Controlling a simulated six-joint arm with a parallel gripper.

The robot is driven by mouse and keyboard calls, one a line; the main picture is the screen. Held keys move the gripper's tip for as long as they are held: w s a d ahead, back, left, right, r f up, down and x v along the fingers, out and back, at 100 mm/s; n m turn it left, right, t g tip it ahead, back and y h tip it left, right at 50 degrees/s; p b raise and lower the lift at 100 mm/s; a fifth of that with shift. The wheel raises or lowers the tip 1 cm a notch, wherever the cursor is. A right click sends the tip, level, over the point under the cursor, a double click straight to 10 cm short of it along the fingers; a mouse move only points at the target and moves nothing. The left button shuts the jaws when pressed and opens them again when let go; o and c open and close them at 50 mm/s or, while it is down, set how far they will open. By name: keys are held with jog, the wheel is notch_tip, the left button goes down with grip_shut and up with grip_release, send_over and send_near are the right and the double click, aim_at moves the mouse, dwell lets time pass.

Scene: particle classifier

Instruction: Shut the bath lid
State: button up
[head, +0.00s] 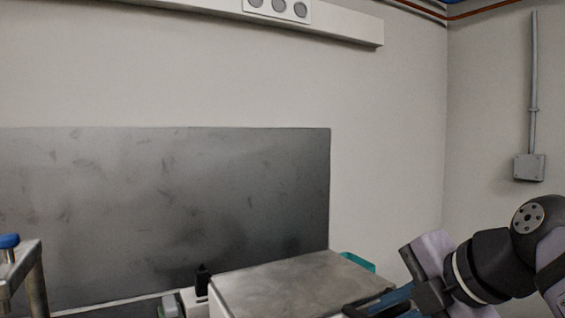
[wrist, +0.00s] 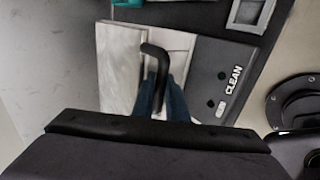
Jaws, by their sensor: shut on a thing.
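The bath (wrist: 178,42) shows in the wrist view as a pale box with a dark front panel marked CLEAN. Its brushed metal lid (wrist: 121,66) carries a bent black handle (wrist: 150,62). My gripper (wrist: 163,84) has its blue fingers around the handle and is shut on it. In the head view the lid (head: 295,281) looks about level on top of the box, at the bottom edge. My gripper (head: 378,304) is at its front right there. The bath's front is cut off in the head view, so any small gap under the lid cannot be told.
A teal object (head: 358,262) stands behind the lid at right. A small dark item (head: 202,280) stands at its left. A metal frame with a blue knob (head: 9,241) is at far left. A round black fitting (wrist: 298,102) lies right of the bath in the wrist view.

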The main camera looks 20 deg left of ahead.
jog(key=shift+o, duration=0.3)
jog(key=shift+s+f+b, duration=0.1)
jog(key=shift+f+b, duration=0.2)
jog(key=shift+f, duration=0.35)
jog(key=shift+o, duration=0.2)
jog(key=shift+d, duration=0.1)
jog(key=o, duration=0.6)
jog(key=shift+d, duration=0.1)
jog(key=shift+o, duration=0.2)
jog(key=shift+r, duration=0.1)
jog(key=shift+r, duration=0.1)
jog(key=shift+r, duration=0.1)
jog(key=shift+s+d+r, duration=0.15)
jog(key=shift+r, duration=0.3)
jog(key=shift+p+v, duration=1.2)
jog(key=shift+v, duration=1.7)
